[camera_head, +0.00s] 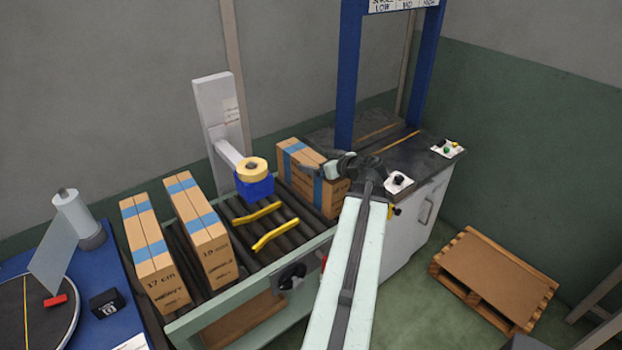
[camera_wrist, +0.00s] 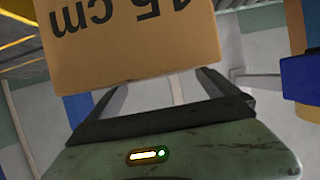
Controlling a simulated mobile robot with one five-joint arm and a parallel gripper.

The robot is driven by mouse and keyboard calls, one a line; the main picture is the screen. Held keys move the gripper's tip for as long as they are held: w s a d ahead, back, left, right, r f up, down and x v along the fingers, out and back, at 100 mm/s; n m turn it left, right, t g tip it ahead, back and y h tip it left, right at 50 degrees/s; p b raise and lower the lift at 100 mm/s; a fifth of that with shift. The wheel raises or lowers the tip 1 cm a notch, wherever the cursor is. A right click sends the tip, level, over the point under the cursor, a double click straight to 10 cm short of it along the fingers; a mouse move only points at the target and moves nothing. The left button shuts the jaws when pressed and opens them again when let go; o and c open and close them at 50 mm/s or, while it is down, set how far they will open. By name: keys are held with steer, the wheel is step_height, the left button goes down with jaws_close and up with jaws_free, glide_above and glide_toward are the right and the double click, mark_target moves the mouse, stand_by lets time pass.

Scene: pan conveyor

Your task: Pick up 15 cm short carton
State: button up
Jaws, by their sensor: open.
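A brown carton (camera_head: 303,187) with blue tape stands at the right end of the roller conveyor in the head view. My gripper (camera_head: 338,166) is at the carton's upper right side, and partly covers it. In the wrist view the carton (camera_wrist: 140,45) fills the upper middle, with upside-down print that seems to read 15 cm. The gripper's fingers (camera_wrist: 163,84) are open, spread near the carton's lower edge. The fingertips are partly hidden by the carton, and I cannot tell whether they touch it.
Two taller taped cartons, one marked 17 cm (camera_head: 158,262) and one marked 19 cm (camera_head: 205,235), stand on the left of the rollers. Yellow bars (camera_head: 275,234) lie between. A blue tape dispenser (camera_head: 254,186) hangs above. A dark-topped cabinet (camera_head: 425,160) adjoins on the right; a pallet (camera_head: 495,275) is on the floor.

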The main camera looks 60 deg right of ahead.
mark_target(312, 159)
steer(key=b+x, duration=0.1)
steer(key=x, duration=0.3)
steer(key=shift+w+d+f, duration=0.1)
steer(key=shift+w+d, duration=0.05)
steer(key=shift+w, duration=0.15)
jaws_close()
